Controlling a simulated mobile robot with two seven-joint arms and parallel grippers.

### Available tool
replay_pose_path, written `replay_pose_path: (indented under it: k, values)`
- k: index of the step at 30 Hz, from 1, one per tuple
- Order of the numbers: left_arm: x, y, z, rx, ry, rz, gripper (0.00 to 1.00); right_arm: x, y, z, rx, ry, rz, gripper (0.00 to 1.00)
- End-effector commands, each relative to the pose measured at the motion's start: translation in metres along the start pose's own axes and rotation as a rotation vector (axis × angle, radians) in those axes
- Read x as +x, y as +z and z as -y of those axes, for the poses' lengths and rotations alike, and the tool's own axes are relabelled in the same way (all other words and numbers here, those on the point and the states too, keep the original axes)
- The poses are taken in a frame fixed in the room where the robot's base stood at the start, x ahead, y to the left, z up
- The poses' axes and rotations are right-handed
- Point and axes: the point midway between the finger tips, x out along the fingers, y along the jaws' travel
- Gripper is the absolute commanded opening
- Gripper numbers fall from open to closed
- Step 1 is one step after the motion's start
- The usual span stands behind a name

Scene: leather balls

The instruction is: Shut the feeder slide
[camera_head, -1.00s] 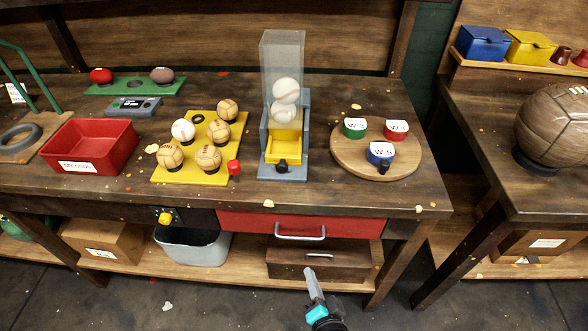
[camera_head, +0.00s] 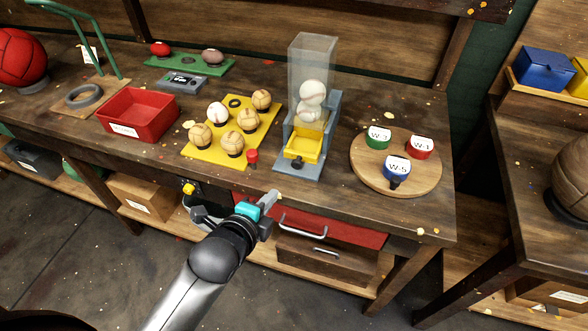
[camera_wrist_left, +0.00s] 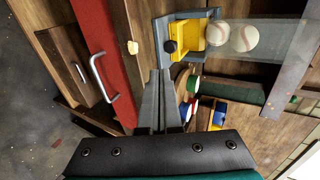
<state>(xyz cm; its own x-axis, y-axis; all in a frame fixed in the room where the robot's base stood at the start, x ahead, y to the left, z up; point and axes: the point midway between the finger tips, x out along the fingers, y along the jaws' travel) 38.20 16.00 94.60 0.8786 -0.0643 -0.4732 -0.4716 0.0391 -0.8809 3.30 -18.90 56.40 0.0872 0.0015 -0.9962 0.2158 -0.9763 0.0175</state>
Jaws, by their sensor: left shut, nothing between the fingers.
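The feeder (camera_head: 330,110) is a grey-blue frame with a clear chute holding two white balls (camera_head: 312,92). Its yellow slide (camera_head: 303,146) sticks out at the front, with a black knob (camera_head: 297,164) at its near end. The slide's visible trough holds no ball. My left gripper (camera_head: 268,199) is shut and empty, in front of the table edge, lower and left of the knob and apart from it. In the left wrist view, the shut fingers (camera_wrist_left: 158,78) point toward the feeder base, with the knob (camera_wrist_left: 170,46) just beyond the tips. My right gripper is not in view.
A yellow ball tray (camera_head: 205,158) with a red knob stands left of the feeder. A round wooden board (camera_head: 372,178) with several labelled cups lies right of it. The red drawer (camera_head: 355,231) with its metal handle is below the table edge. Table in front of the feeder is clear.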

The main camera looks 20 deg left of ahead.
Motion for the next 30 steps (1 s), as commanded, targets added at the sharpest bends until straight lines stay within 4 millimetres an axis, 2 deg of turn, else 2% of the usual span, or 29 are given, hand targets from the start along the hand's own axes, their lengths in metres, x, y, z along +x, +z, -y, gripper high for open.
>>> replay_pose_path:
  k: [16,24,30]
  values:
    - [0.096,0.000,-0.001,-0.006,-0.001,-0.001,0.00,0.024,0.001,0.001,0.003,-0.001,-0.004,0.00]
    - [0.120,0.000,0.016,-0.005,-0.001,-0.001,0.00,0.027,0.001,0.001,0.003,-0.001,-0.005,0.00]
    - [0.125,0.000,0.020,-0.004,0.001,-0.001,0.00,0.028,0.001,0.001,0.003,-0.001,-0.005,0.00]
